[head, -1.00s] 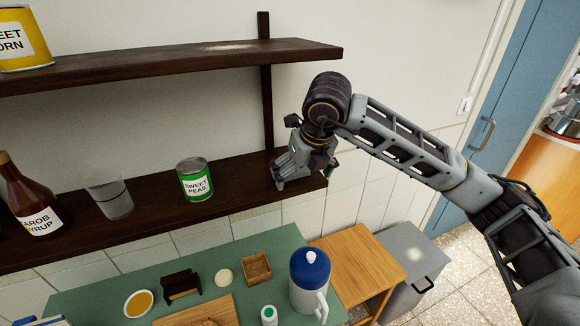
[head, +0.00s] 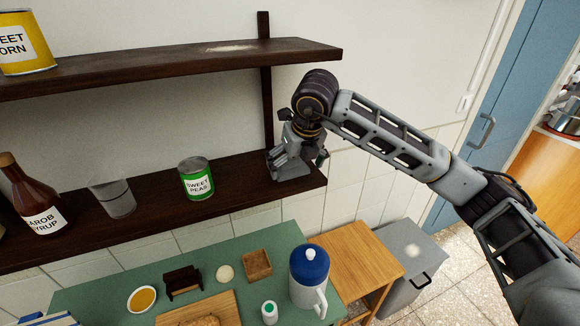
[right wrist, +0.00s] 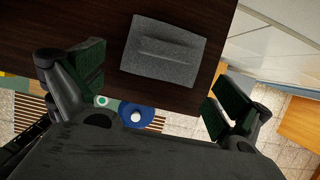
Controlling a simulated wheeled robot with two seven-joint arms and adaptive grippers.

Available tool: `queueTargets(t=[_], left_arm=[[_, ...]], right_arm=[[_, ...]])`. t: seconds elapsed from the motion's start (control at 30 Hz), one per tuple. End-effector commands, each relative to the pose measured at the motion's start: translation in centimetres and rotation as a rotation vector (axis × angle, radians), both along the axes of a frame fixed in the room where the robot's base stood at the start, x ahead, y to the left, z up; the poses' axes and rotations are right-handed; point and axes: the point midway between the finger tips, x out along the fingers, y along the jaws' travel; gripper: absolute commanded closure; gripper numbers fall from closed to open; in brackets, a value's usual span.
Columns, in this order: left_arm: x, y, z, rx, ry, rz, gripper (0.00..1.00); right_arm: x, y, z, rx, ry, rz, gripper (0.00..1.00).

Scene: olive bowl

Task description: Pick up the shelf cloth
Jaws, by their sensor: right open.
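The shelf cloth (right wrist: 163,52) is a grey folded piece with a raised ridge across its middle. It lies on the right end of the lower dark wood shelf, and in the head view it shows partly behind my right gripper (head: 303,147). In the right wrist view my right gripper (right wrist: 155,90) is open and empty, one finger on either side of the picture. The cloth lies beyond the fingertips, apart from both. In the head view the gripper overlaps the cloth, and the exact gap is hard to judge. My left gripper does not show.
A sweet peas can (head: 196,181), a clear glass (head: 114,199) and a brown syrup bottle (head: 33,200) stand left on the lower shelf (head: 150,222). The upper shelf (head: 190,62) overhangs above, holding a yellow can (head: 25,42). Below, a green table (head: 205,257) carries a blue-topped jug (head: 309,277).

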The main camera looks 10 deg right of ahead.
Motion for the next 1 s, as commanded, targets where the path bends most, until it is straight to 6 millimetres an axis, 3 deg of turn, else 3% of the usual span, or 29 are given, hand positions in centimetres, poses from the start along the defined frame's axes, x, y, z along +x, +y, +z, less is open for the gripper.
queueTargets(t=[0.3, 0.53, 1.0], left_arm=[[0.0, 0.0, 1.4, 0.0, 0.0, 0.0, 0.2], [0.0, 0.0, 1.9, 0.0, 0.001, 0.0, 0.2], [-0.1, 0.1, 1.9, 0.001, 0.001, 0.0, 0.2]], right_arm=[[3.0, 0.6, 0.2, -0.001, 0.001, 0.0, 0.0], [3.3, 0.6, -0.9, -0.001, 0.001, 0.0, 0.0], [3.3, 0.6, -1.1, -0.001, 0.001, 0.0, 0.0]])
